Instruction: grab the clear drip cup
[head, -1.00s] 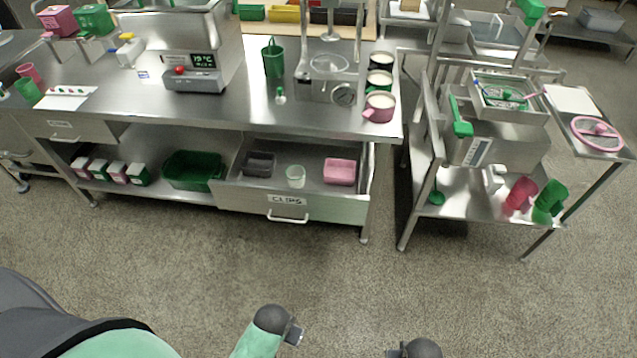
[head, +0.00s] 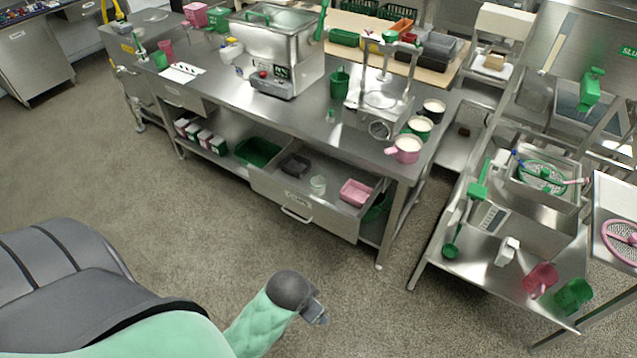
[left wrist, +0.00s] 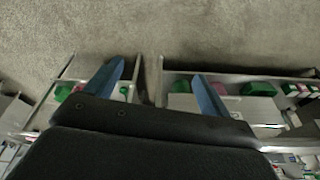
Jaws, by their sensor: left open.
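The clear drip cup (head: 318,184) is a small, see-through, pale cup in the pulled-out drawer (head: 300,203) under the steel bench. In the drawer it stands between a dark grey bin (head: 294,165) and a pink bin (head: 355,192). My left gripper (left wrist: 157,70) shows in the left wrist view, its two blue fingers spread wide with nothing between them. My left arm is at the bottom of the head view, well short of the drawer. I cannot make out the cup in the left wrist view. My right gripper is out of view.
A green bin (head: 258,151) and small boxes (head: 205,138) sit on the shelf left of the drawer. A pink pot (head: 405,149) stands on the bench top (head: 300,110) above. A steel cart (head: 470,258) stands to the right. Open floor lies before the drawer.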

